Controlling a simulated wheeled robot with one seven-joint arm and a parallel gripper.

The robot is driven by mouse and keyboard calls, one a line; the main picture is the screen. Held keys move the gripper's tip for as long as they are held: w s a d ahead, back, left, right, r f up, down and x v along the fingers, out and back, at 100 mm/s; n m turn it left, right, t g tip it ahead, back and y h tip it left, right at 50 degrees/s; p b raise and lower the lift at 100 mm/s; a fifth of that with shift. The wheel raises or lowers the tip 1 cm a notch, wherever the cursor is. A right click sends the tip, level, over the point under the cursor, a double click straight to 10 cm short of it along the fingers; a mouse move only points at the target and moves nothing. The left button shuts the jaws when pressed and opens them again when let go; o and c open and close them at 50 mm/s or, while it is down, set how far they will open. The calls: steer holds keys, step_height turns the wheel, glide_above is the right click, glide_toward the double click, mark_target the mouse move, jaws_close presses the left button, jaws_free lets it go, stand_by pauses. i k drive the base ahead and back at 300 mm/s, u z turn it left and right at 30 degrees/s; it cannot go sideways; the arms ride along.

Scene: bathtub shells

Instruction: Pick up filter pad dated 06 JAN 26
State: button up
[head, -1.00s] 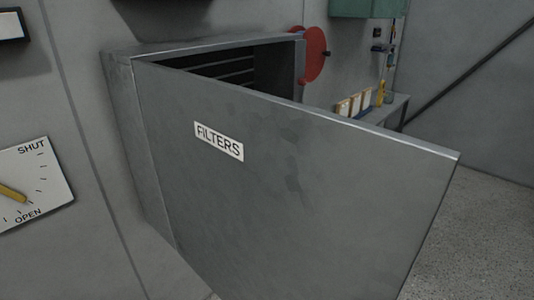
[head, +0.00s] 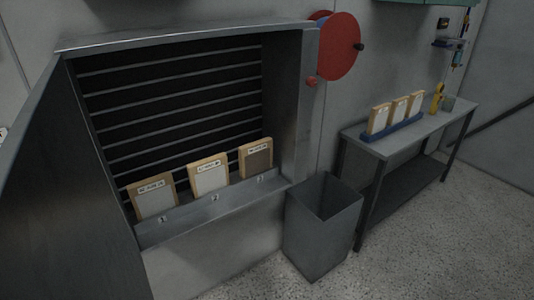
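Three wood-framed filter pads stand upright in the open wall cabinet (head: 188,33), on its front ledge. The left pad (head: 156,204) has a greyish face, the middle pad (head: 211,180) a paler face, and the right pad (head: 258,161) a dark brown face. Each has a small label at its top, too small to read. Three more framed pads with pale faces, a left (head: 378,122), a middle (head: 398,113) and a right one (head: 415,106), stand in a blue rack (head: 391,134) on the bench. Which pad is dated 06 JAN 26 cannot be told. My gripper is out of view.
The cabinet door (head: 60,190) stands open at the left. A grey open-topped bin (head: 322,235) is on the floor between cabinet and bench (head: 376,147). A red disc (head: 338,47) is on the wall. A yellow tool (head: 437,98) stands on the bench. Floor at lower right is clear.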

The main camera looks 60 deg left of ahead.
mark_target(255, 158)
steer(key=i, duration=0.85)
steer(key=u, duration=3.15)
